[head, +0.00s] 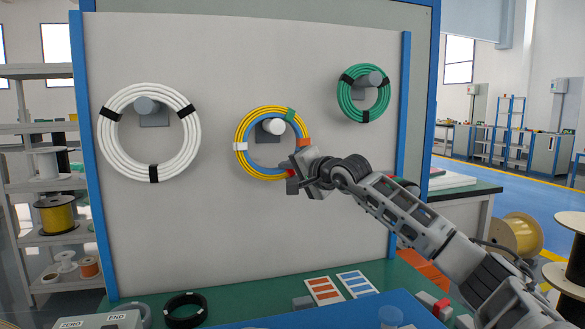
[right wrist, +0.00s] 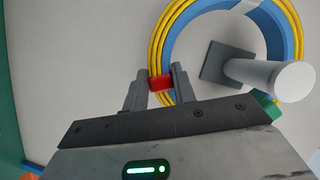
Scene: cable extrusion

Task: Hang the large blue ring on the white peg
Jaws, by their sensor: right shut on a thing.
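A large ring with yellow outer strands (head: 242,133) and a blue inner band (head: 257,163) is in front of the grey board, with coloured bands on it. The white peg (head: 274,126) shows inside its opening, near the top. In the right wrist view, the peg (right wrist: 282,80) sticks out towards the camera and covers part of the ring; whether the ring rests on it cannot be told. My right gripper (head: 292,175) is at the ring's lower right, shut on it at a red band (right wrist: 161,82). My left gripper is not in view.
A white coil (head: 111,151) hangs on a grey peg at left, a smaller green coil (head: 345,96) at upper right. Below are a black coil (head: 186,314), a blue surface (head: 345,312) and coloured cards (head: 324,290). The board's lower middle is clear.

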